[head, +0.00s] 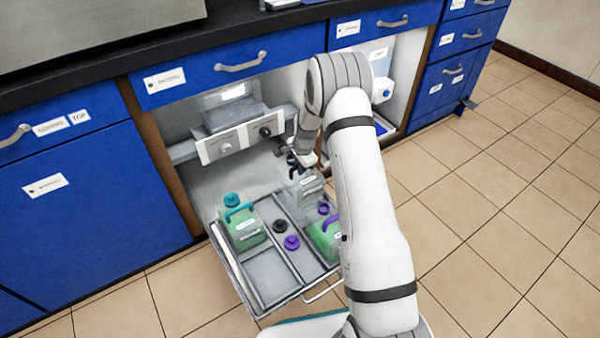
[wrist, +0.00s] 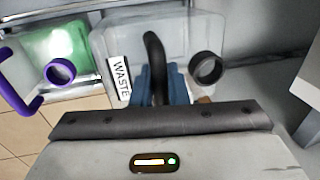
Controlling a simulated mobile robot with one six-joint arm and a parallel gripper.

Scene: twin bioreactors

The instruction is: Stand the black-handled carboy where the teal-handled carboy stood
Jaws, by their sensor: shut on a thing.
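My gripper (head: 298,166) is shut on the black handle (wrist: 155,65) of a clear, empty-looking carboy (head: 302,187). In the wrist view, blue finger pads close around the handle. This carboy (wrist: 185,35) has a WASTE label and an open black-rimmed neck. It is at the rear right of the pulled-out tray; whether it rests there or hangs above is unclear. The teal-handled carboy (head: 243,228), holding green liquid with a teal cap, stands in the tray's rear left. A purple-handled carboy (head: 323,236) with green liquid stands at the right, partly behind my arm.
The tray (head: 265,272) has a bare front-left area. A black cap (head: 280,226) and a purple cap (head: 291,242) lie on its middle strip. A control unit (head: 238,135) hangs above the rear. Blue cabinets (head: 90,190) flank the bay.

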